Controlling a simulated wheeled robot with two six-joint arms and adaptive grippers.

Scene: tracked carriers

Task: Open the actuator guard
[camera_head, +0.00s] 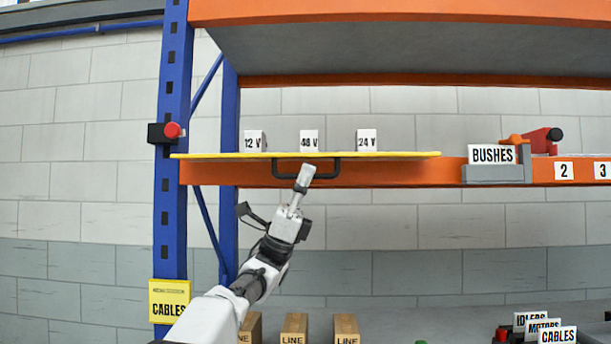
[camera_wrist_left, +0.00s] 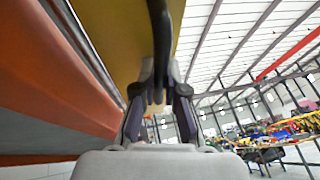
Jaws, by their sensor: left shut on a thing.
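The actuator guard (camera_head: 220,155) is a yellow panel, seen nearly edge-on as a thin, about level strip along the orange shelf beam. Its black bar handle (camera_head: 332,172) juts out at the front edge. My left gripper (camera_head: 304,172) is shut on the handle near its middle. In the left wrist view the gripper (camera_wrist_left: 158,95) has the dark handle (camera_wrist_left: 161,35) between its fingers, with the yellow guard (camera_wrist_left: 110,25) beside it. White blocks marked 12 V (camera_head: 254,142), 48 V (camera_head: 309,141) and 24 V (camera_head: 366,140) show above the guard's edge. My right gripper is out of view.
A red button (camera_head: 172,130) sits on the blue post at left. A grey BUSHES bin (camera_head: 495,175) and red parts (camera_head: 541,137) stand at right. Boxes marked LINE (camera_head: 294,328) stand below. An orange beam (camera_wrist_left: 75,60) runs close by the left wrist.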

